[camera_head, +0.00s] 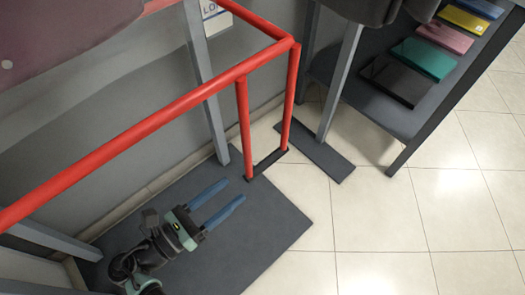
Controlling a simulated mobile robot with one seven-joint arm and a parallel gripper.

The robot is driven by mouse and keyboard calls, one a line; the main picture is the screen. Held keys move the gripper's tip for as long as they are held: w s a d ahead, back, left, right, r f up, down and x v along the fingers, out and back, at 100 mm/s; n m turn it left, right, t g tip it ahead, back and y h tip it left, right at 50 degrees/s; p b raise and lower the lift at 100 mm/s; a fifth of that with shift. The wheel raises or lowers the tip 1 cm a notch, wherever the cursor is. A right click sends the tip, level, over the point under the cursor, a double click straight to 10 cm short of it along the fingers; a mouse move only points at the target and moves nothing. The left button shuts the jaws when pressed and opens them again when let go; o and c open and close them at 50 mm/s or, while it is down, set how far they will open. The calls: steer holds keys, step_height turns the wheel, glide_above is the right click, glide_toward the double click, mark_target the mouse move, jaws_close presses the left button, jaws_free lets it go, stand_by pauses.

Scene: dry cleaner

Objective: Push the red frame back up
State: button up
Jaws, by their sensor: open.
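The red frame (120,143) is made of round tubes. A long bar runs from the left edge to a corner near the top centre, and another bar goes from that corner toward the upper left. Two red uprights drop from the corner end to a dark foot at the floor. My gripper (234,191) is at lower centre, with two blue fingers spread apart and nothing between them. It points to the upper right, toward the base of the uprights. It appears apart from the red frame, though its height is hard to judge.
A dark grey mat or plate (275,225) lies under my gripper. Grey posts (205,85) stand by the grey wall. A dark shelf (400,122) at upper right holds several coloured flat items (424,58). Tiled floor (400,235) is clear at lower right.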

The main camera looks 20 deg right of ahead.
mark_target(264, 166)
steer(key=b+x, duration=0.3)
steer(key=x, duration=0.7)
steer(key=shift+d+f, duration=0.15)
steer(key=shift+d, duration=0.25)
steer(key=shift+w+d, duration=0.2)
steer(key=shift+d, duration=0.25)
jaws_close()
stand_by(0.4)
